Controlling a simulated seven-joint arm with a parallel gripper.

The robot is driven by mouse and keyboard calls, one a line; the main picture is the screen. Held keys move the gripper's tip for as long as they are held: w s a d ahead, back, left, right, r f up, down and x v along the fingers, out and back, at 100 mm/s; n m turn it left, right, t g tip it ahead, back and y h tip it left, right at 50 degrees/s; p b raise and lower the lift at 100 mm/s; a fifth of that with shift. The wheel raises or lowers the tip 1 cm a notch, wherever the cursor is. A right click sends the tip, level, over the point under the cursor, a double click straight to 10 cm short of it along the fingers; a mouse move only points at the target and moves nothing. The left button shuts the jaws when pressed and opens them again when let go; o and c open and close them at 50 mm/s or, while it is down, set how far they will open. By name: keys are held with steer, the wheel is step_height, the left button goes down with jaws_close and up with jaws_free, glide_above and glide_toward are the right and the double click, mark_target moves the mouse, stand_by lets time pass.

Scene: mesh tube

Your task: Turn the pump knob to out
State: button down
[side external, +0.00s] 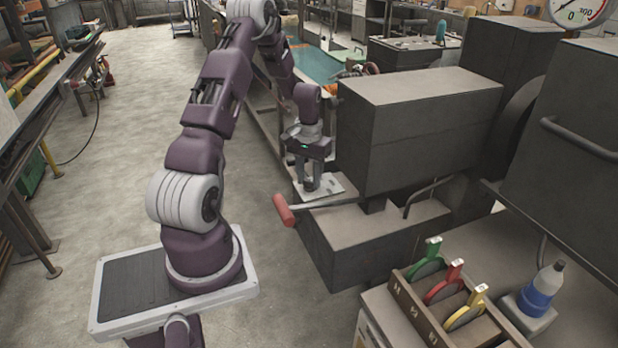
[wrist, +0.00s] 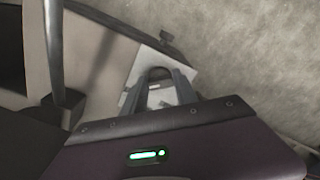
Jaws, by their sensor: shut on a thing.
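My gripper (side external: 309,186) points down at a small pale plate (side external: 331,184) on the front edge of the machine, left of the big grey housing. In the wrist view, its two dark fingers (wrist: 158,74) come together over the same plate (wrist: 144,60), which carries small dark marks. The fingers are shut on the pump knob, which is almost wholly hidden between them. I cannot read the marks or tell which way the knob points.
A lever with a red grip (side external: 284,209) sticks out just below my gripper. The grey housing (side external: 418,130) stands close to its right. A rack (side external: 425,300) with green, red and yellow handled tools and a blue bottle (side external: 543,286) stand at lower right.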

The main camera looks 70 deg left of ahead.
mark_target(309, 181)
steer(key=shift+w, duration=0.1)
steer(key=c, duration=1)
jaws_free()
steer(key=shift+o, duration=0.2)
step_height(309, 181, up, 7)
steer(key=shift+r, duration=0.1)
